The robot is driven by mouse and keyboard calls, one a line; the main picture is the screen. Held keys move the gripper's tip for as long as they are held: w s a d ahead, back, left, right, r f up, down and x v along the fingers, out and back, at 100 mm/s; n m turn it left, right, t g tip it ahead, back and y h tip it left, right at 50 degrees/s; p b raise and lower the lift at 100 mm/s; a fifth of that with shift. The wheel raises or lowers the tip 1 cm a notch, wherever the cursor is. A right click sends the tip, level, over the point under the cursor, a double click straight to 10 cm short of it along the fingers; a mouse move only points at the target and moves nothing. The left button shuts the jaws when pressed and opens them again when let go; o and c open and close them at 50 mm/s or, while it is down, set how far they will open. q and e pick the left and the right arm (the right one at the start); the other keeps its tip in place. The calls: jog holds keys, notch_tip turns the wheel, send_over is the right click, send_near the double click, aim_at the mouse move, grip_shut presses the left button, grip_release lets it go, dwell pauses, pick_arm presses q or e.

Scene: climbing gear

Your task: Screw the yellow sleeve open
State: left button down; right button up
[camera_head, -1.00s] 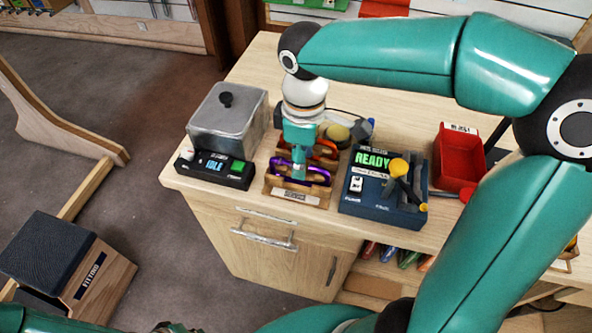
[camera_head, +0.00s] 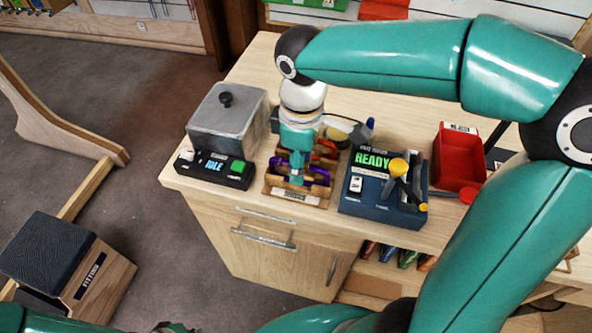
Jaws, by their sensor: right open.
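A wooden rack (camera_head: 318,203) near the front edge of the bench holds carabiners. A purple carabiner (camera_head: 322,167) lies at its front and an orange one (camera_head: 325,148) behind. My right gripper (camera_head: 296,181) points straight down over the front of the rack, at the purple carabiner. It is open, and whether it touches the carabiner cannot be told. I cannot make out a yellow sleeve on either carabiner; the gripper hides part of the rack.
Left of the rack are a grey lidded box (camera_head: 228,118) and a black unit (camera_head: 214,169) reading IDLE. Right of it stand a blue device (camera_head: 377,210) reading READY, with a yellow knob (camera_head: 398,167), and a red bin (camera_head: 456,157). The bench behind is partly clear.

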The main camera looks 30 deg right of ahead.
jog(key=shift+s+a, duration=0.4)
jog(key=shift+a, duration=0.05)
jog(key=shift+f, duration=0.25)
jog(key=shift+f+b, duration=1.2)
jog(key=shift+w+d+p, duration=0.3)
jog(key=shift+w+d, duration=0.5)
jog(key=shift+d, duration=0.1)
jog(key=shift+r, duration=0.15)
jog(key=shift+s+a+r+p, duration=0.15)
jog(key=shift+a+r+p, duration=0.05)
jog(key=shift+r+p, duration=0.45)
jog(key=shift+s+a+r+p, duration=0.15)
jog(key=shift+r+p, duration=0.4)
jog(key=shift+r, duration=0.15)
jog(key=shift+s+a, duration=0.45)
jog(key=shift+a, duration=0.15)
